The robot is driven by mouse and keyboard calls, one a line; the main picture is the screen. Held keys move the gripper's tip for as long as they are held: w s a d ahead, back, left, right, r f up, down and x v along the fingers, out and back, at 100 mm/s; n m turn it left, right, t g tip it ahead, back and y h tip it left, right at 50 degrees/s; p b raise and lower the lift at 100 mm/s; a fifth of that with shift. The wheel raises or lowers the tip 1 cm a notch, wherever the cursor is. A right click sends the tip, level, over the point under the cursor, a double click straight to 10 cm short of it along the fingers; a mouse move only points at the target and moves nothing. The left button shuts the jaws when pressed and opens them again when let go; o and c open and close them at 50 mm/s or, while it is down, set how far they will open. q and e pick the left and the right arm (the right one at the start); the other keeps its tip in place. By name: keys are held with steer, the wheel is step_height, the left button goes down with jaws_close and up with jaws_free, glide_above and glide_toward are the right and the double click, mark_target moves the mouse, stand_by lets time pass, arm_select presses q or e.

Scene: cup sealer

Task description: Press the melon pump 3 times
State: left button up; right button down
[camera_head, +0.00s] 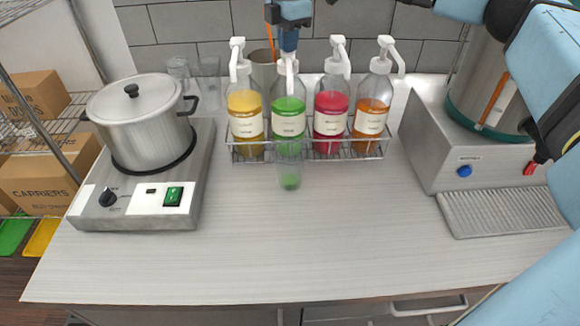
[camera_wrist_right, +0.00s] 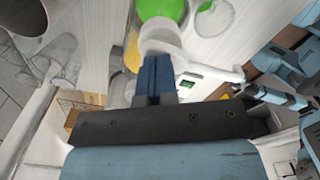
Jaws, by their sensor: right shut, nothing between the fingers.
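The melon pump is most likely the bottle of green syrup (camera_head: 288,117), second from left in the wire rack; its label is too small to read. Its white pump head (camera_head: 288,68) sits lower than the other pump heads. My right gripper (camera_head: 288,46) is shut and empty, pointing down with its fingertips at the top of this pump head. In the right wrist view the shut blue fingers (camera_wrist_right: 158,72) are over the white pump (camera_wrist_right: 168,42). A clear cup (camera_head: 289,174) with a little green liquid stands in front of the green bottle. My left gripper is out of view.
Yellow (camera_head: 246,118), red (camera_head: 330,118) and orange (camera_head: 371,118) pump bottles share the wire rack (camera_head: 347,151). A pot (camera_head: 142,118) on a hot plate stands left; a steel machine (camera_head: 455,150) stands right. The front counter (camera_head: 300,250) is clear.

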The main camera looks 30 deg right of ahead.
steer(key=shift+f, duration=0.1)
steer(key=shift+r+p, duration=1.4)
steer(key=shift+r, duration=1.3)
steer(key=shift+f, duration=0.15)
steer(key=shift+f+b, duration=1.55)
steer(key=shift+f, duration=1.05)
steer(key=shift+r, duration=0.1)
steer(key=shift+r+p, duration=1.45)
steer(key=shift+r, duration=1.2)
steer(key=shift+f, duration=0.2)
